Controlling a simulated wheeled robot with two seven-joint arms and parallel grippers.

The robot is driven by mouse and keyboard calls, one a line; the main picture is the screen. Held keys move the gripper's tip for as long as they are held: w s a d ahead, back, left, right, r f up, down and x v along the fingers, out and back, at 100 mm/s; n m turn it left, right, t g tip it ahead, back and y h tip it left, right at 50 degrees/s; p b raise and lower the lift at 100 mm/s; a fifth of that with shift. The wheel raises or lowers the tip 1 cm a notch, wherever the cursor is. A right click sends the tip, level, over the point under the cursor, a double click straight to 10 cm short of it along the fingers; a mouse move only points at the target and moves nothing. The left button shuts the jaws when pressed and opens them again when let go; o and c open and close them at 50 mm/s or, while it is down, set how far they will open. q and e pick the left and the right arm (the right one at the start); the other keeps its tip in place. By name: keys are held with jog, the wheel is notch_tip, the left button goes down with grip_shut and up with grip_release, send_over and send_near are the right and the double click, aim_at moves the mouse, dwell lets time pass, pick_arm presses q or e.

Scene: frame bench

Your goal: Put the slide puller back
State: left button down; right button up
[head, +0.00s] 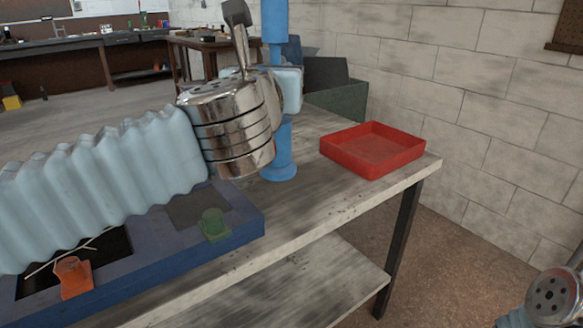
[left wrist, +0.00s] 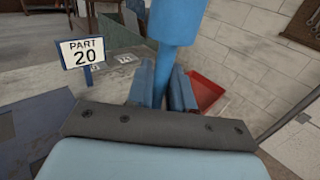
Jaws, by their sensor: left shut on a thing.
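The blue slide puller (head: 278,160) stands upright, a long round rod with a wide flange at its foot. Its foot is at the grey bench top (head: 330,205), left of the red tray; I cannot tell if it touches. My left gripper (left wrist: 163,88) is shut on the puller, with one blue finger on each side of the shaft. The puller's thick upper part (left wrist: 176,22) rises above the fingers in the left wrist view. In the head view my metal wrist hides part of the grip. My right gripper's fingers are out of view.
The red tray (head: 372,150) sits empty near the bench's right end. A blue board (head: 235,232) with dark recesses, a green piece (head: 213,224) and an orange piece (head: 73,275) lies front left. A green crate (head: 345,104) is behind. A "PART 20" sign (left wrist: 84,52) stands left.

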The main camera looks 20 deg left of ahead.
pick_arm(q)
jog(key=w+a+f, duration=0.1)
jog(key=w+f, duration=1.1)
jog(key=w, duration=0.2)
jog(key=shift+f, duration=0.15)
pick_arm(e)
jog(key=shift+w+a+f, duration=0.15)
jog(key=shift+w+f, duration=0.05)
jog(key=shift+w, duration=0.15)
pick_arm(q)
jog(key=shift+b, duration=0.3)
jog(key=c, duration=1.4)
grip_release()
jog(key=shift+f, duration=0.2)
jog(key=shift+c, duration=0.2)
jog(key=o, duration=0.4)
jog(key=shift+o, duration=0.2)
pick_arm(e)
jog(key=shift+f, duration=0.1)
pick_arm(q)
jog(key=shift+r, duration=0.1)
